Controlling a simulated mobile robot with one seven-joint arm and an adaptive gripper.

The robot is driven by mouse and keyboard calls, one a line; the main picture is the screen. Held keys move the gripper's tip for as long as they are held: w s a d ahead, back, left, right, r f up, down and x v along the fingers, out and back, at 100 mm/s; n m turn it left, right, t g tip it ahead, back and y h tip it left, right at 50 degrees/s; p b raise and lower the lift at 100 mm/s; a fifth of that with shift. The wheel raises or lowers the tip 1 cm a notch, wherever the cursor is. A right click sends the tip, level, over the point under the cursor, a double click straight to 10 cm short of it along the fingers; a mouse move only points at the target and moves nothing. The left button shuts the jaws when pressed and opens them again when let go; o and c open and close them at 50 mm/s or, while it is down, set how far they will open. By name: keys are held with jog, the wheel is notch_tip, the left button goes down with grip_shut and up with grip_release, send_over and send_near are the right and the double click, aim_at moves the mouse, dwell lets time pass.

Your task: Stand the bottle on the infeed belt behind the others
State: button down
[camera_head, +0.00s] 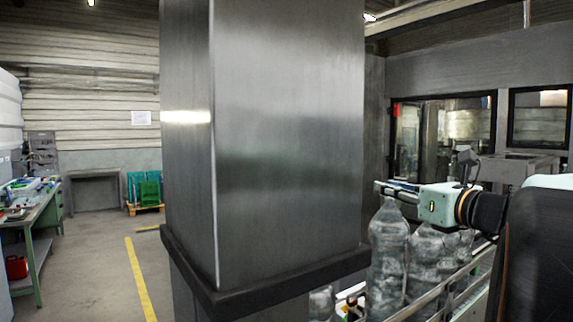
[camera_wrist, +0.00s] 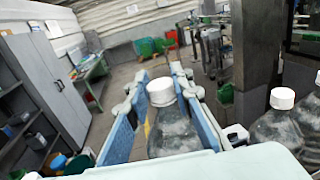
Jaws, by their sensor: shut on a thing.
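My gripper (camera_head: 390,188) reaches in from the right in the head view, its fingers level at the neck of a clear bottle (camera_head: 388,255). In the wrist view this bottle (camera_wrist: 172,132), with a white cap (camera_wrist: 160,92), is between the two blue-padded fingers, which are shut on it. It looks upright. Other clear bottles (camera_head: 424,262) stand in a row just right of it along the infeed belt's rail (camera_head: 440,290). Two white-capped ones (camera_wrist: 279,128) show at the right of the wrist view. The held bottle's base is hidden, so I cannot tell whether it touches the belt.
A wide steel column (camera_head: 265,150) blocks the middle of the head view. A green workbench (camera_head: 42,225) stands at the left, and green crates (camera_head: 145,190) sit by the back wall. A yellow line (camera_head: 138,280) crosses the open floor. Grey lockers (camera_wrist: 50,80) show in the wrist view.

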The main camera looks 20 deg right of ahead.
aim_at(389, 221)
jog(key=shift+f, duration=3.6)
jog(key=c, duration=2)
grip_release()
jog(key=shift+f, duration=0.25)
jog(key=shift+c, duration=0.2)
jog(key=o, duration=0.3)
jog(key=shift+s, duration=0.1)
